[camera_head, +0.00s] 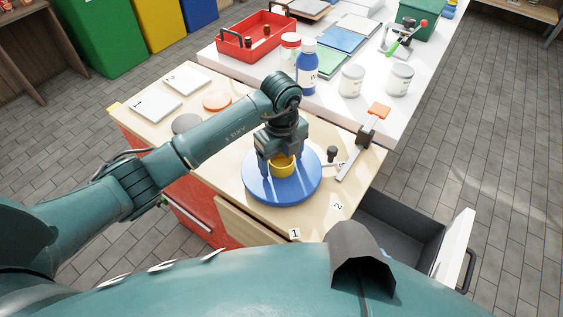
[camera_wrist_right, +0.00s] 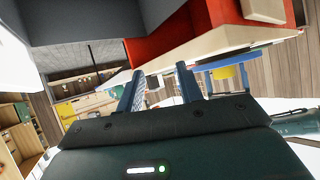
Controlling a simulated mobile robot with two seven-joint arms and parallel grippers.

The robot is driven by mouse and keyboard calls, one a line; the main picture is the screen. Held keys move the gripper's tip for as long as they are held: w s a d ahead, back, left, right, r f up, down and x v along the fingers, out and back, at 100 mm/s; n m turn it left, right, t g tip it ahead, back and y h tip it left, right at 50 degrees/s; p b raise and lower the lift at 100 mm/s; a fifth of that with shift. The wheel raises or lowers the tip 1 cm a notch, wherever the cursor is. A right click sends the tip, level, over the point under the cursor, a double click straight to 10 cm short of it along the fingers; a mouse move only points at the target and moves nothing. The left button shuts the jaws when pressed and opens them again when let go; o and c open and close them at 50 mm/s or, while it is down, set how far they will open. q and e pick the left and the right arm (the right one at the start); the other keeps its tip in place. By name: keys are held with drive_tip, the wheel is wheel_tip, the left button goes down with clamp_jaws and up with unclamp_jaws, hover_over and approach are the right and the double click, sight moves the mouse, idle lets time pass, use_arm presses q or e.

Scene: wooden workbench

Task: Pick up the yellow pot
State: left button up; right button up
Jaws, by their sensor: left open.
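The yellow pot (camera_head: 284,171) stands on a round blue disc (camera_head: 262,192) on the light wooden workbench in the head view. My left gripper (camera_head: 281,165) points down over the pot, with its fingers around the pot's sides. Its jaws are open; whether a finger touches the pot I cannot tell. The gripper hides part of the pot's top. In the right wrist view, my right gripper (camera_wrist_right: 160,88) has two fingers apart with nothing between them. A small yellow thing (camera_wrist_right: 225,72) beyond it may be the pot.
A clamp-like tool with an orange end (camera_head: 378,111) lies right of the disc. White jars (camera_head: 351,82), a blue bottle (camera_head: 307,70) and a red tray (camera_head: 257,52) stand on the white surface behind. An open grey drawer (camera_head: 400,222) juts out at the front right.

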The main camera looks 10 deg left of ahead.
use_arm(q)
drive_tip(key=c, duration=1)
drive_tip(key=shift+r, duration=0.1)
drive_tip(key=shift+c, duration=0.2)
